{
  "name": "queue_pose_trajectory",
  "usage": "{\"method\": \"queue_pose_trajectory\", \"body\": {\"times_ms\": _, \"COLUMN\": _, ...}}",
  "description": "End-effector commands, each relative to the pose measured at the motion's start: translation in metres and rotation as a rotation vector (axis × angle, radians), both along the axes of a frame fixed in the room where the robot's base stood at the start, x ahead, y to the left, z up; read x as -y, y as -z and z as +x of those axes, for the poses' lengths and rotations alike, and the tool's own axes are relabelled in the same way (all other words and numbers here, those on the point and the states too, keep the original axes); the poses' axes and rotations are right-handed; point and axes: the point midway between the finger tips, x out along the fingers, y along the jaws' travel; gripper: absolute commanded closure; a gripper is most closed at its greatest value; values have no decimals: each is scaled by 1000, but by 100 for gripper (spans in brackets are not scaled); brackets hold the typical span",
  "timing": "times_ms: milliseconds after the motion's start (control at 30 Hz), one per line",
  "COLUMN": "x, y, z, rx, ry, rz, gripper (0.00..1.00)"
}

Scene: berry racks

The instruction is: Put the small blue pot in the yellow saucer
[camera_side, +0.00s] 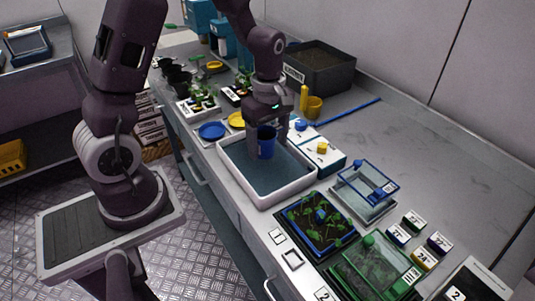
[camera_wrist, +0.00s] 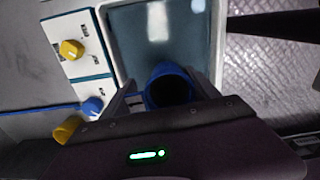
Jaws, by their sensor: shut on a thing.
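The small blue pot (camera_side: 266,142) is held upright in my gripper (camera_side: 267,135), over the far part of a white-rimmed tray. In the wrist view the pot (camera_wrist: 170,88) shows its open top, dark inside, between the two fingers of my gripper (camera_wrist: 168,88).
The white tray (camera_side: 268,199) has a dark blue-grey floor. A box with a yellow knob (camera_side: 322,147) and a blue knob stands to its right. A yellow pot (camera_side: 314,107) and a large dark bin (camera_side: 320,70) are at the back.

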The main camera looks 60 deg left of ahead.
Motion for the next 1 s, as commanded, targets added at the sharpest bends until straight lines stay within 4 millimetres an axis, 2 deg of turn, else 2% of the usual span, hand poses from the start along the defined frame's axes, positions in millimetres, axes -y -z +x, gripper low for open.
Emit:
{"method": "queue_pose_trajectory", "body": {"times_ms": 33, "x": 0, "y": -14, "z": 1, "rx": 8, "ry": 2, "rz": 2, "gripper": 71}}
{"method": "queue_pose_trajectory", "body": {"times_ms": 133, "x": 0, "y": -36, "z": 1, "rx": 6, "ry": 2, "rz": 0, "gripper": 71}}
{"method": "queue_pose_trajectory", "body": {"times_ms": 267, "x": -8, "y": -53, "z": 5, "rx": 2, "ry": 0, "rz": 0, "gripper": 71}}
{"method": "queue_pose_trajectory", "body": {"times_ms": 333, "x": -23, "y": -58, "z": 12, "rx": 2, "ry": 2, "rz": 1, "gripper": 71}}
{"method": "queue_pose_trajectory", "body": {"times_ms": 467, "x": -73, "y": -63, "z": 31, "rx": 1, "ry": 17, "rz": 1, "gripper": 71}}
{"method": "queue_pose_trajectory", "body": {"times_ms": 500, "x": -91, "y": -65, "z": 35, "rx": 1, "ry": 24, "rz": 1, "gripper": 71}}
{"method": "queue_pose_trajectory", "body": {"times_ms": 600, "x": -137, "y": -69, "z": 41, "rx": 2, "ry": 42, "rz": 1, "gripper": 71}}
{"method": "queue_pose_trajectory", "body": {"times_ms": 700, "x": -173, "y": -72, "z": 42, "rx": 1, "ry": 59, "rz": 0, "gripper": 71}}
{"method": "queue_pose_trajectory", "body": {"times_ms": 833, "x": -195, "y": -68, "z": 39, "rx": -1, "ry": 75, "rz": -2, "gripper": 71}}
{"method": "queue_pose_trajectory", "body": {"times_ms": 1000, "x": -197, "y": -28, "z": 39, "rx": -4, "ry": 79, "rz": -4, "gripper": 71}}
